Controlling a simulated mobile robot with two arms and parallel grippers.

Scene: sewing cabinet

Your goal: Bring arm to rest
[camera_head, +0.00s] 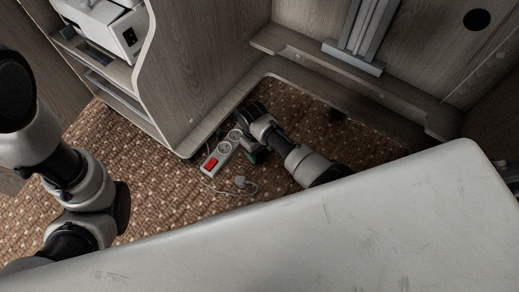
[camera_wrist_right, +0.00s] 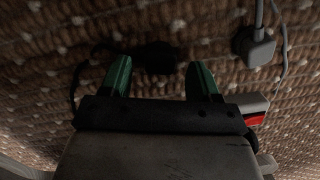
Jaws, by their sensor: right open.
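In the right wrist view the black plug (camera_wrist_right: 155,57) lies on the brown carpet, dark and hard to make out, just beyond and between my fingertips. A black cable runs from it to the left. My right gripper (camera_wrist_right: 159,72) is open, its two green fingers apart with nothing between them that I can see. In the head view my right gripper (camera_head: 259,155) is low beside the white power strip (camera_head: 226,149), which has a red switch and round sockets. The strip's corner also shows in the right wrist view (camera_wrist_right: 247,103). In the head view the black plug is hidden.
A light grey plug (camera_head: 240,182) with its cable lies on the carpet in front of the strip. Cabinet walls (camera_head: 205,60) stand behind and to the left. A pale tabletop (camera_head: 330,230) covers the front right. My left arm's links show at left.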

